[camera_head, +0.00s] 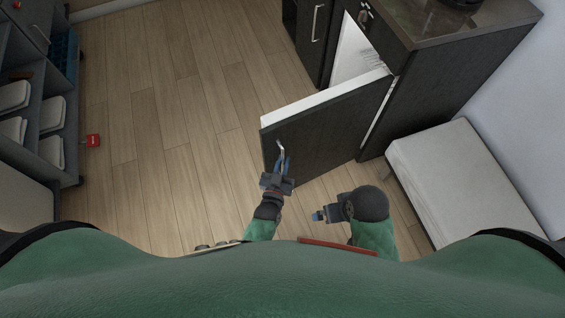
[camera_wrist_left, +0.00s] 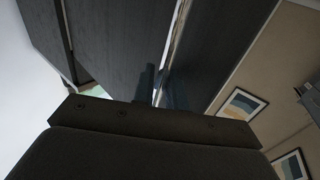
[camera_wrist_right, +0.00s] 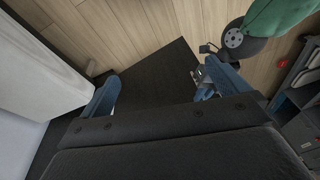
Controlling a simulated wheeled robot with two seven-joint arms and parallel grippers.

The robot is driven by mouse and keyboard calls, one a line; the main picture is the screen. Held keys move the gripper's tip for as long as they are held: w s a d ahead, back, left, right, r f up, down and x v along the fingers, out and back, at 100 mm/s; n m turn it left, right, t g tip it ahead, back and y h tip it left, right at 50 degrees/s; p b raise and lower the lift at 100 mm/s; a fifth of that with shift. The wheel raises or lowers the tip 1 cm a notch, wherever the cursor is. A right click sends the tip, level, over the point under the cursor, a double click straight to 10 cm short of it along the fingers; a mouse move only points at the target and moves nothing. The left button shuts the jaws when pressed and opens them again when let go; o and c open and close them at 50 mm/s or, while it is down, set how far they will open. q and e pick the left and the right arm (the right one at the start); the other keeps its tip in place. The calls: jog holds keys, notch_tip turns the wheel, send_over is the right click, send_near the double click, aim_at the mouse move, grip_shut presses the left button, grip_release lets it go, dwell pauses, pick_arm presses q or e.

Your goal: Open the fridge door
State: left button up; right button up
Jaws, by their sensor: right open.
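The fridge door (camera_head: 325,133) is a dark panel that stands ajar, swung out from the cabinet, with its white inner edge and the white fridge interior (camera_head: 352,58) showing behind it. A thin metal handle (camera_head: 281,147) sits near the door's free edge; it also shows as a bright bar in the left wrist view (camera_wrist_left: 172,48). My left gripper (camera_head: 282,163) is at the handle, its blue fingers close together on either side of it. My right gripper (camera_head: 318,215) is open and empty in front of the door; its fingers are wide apart in the right wrist view (camera_wrist_right: 165,88).
The dark cabinet (camera_head: 430,85) with a glossy top stands at the right, with a white upholstered bench (camera_head: 452,180) beside it. Shelves (camera_head: 35,110) with folded white items stand at the left, near a small red object (camera_head: 93,140). The wooden floor (camera_head: 165,120) between is clear.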

pick_arm(q)
jog(key=shift+o, duration=0.7)
pick_arm(e)
jog(key=shift+a, duration=0.15)
pick_arm(q)
jog(key=p+v, duration=0.2)
jog(key=v, duration=0.5)
jog(key=shift+s, duration=0.4)
pick_arm(e)
jog(key=f, duration=0.1)
jog(key=d+f, duration=0.1)
jog(key=shift+w+d+f+g, duration=0.2)
jog(key=shift+d+f+g, duration=0.1)
jog(key=shift+f, duration=0.1)
